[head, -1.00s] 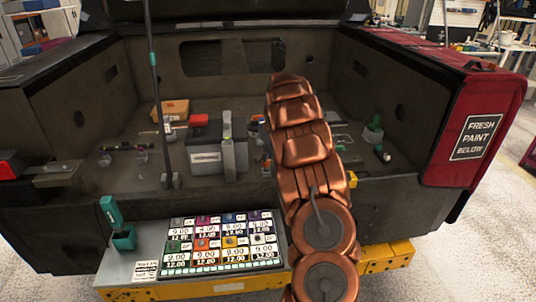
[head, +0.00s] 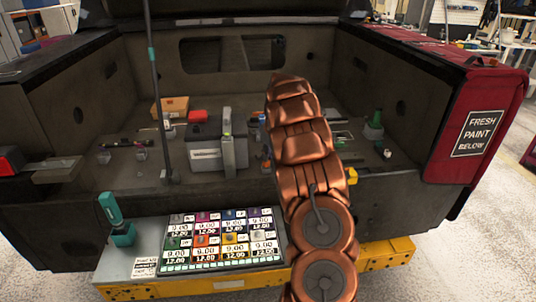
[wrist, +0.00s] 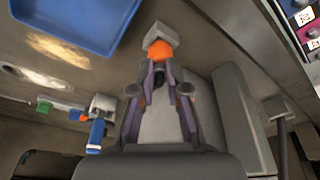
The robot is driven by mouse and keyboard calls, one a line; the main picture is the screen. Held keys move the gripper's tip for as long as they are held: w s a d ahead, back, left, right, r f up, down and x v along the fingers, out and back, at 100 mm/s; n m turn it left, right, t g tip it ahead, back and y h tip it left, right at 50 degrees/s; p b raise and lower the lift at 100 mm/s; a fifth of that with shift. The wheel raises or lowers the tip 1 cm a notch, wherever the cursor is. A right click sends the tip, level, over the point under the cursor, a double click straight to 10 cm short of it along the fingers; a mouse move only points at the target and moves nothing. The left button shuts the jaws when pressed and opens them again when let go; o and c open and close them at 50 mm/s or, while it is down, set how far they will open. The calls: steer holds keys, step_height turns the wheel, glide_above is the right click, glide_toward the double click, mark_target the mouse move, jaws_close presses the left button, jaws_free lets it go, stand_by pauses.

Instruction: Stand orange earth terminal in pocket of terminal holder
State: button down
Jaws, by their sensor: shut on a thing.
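An orange piece, which looks like the earth terminal (wrist: 159,51), sits at the tips of my gripper (wrist: 160,68) in the wrist view. The fingers are shut on it. A pale grey block (wrist: 162,32) lies just beyond the orange piece; I cannot tell whether it is part of the terminal or a separate holder. In the head view my copper arm reaches into the vehicle's cargo bed and hides my gripper and the terminal. I cannot identify the terminal holder with certainty.
A grey-and-black box (head: 206,150) and an upright grey block (head: 228,145) stand left of my arm. A thin pole (head: 157,90) rises near the bed's edge. A price panel (head: 222,240) and teal tool (head: 116,222) are in front. A blue tray (wrist: 70,20) shows in the wrist view.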

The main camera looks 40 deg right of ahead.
steer(key=shift+f, duration=0.2)
steer(key=c, duration=1.1)
jaws_free()
steer(key=v, duration=1.2)
